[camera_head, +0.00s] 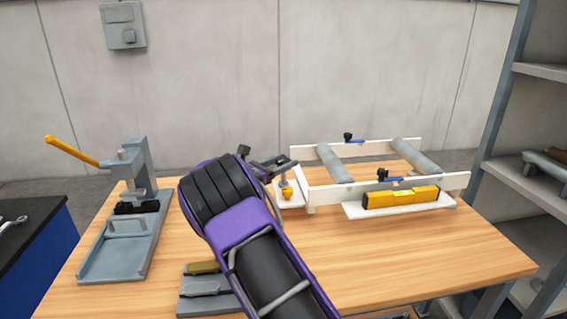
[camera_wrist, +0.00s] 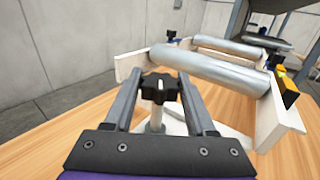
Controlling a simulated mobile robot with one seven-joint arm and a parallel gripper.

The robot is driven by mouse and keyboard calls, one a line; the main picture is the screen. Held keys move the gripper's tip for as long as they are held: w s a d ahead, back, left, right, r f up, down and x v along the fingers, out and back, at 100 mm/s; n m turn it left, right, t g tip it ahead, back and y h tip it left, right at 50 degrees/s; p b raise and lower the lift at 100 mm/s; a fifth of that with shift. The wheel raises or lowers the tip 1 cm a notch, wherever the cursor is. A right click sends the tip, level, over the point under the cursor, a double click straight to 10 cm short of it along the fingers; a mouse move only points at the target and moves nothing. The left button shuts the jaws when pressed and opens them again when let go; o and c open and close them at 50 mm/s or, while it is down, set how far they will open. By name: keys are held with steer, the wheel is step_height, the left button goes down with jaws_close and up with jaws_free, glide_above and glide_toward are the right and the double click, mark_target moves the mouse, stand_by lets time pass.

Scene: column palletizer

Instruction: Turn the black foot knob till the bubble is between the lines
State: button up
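The black foot knob (camera_wrist: 160,87) is star-shaped and sits on top of a pale upright post in the wrist view. My gripper (camera_wrist: 159,76) has one finger on each side of the knob, near the fingertips. I cannot tell whether the fingers press on it or a thin gap is left. In the head view my gripper (camera_head: 279,163) is at the left end of the white roller frame (camera_head: 322,197), above the post. The yellow spirit level (camera_head: 400,197) lies along the front of the frame; its bubble is too small to read. It shows partly in the wrist view (camera_wrist: 288,88).
The frame carries two grey rollers (camera_head: 334,163) and small black-knobbed clamps with blue parts. A grey press with a yellow lever (camera_head: 72,151) stands at the table's left. A grey fixture (camera_head: 205,287) lies near the front edge. Shelves (camera_head: 540,160) stand at the right. The table's right front is clear.

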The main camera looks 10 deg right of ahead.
jaws_close()
steer(key=shift+r+m+g+h+p, duration=0.15)
steer(key=shift+m+g+h+p, duration=0.2)
steer(key=shift+g+p, duration=0.2)
steer(key=shift+m+g+h+p, duration=0.3)
steer(key=shift+m+g+h, duration=0.45)
steer(key=shift+m+g, duration=0.75)
steer(key=shift+g, duration=0.35)
steer(key=o, duration=0.7)
jaws_free()
steer(key=v, duration=1.7)
steer(key=shift+a+f, duration=0.25)
steer(key=shift+a, duration=0.05)
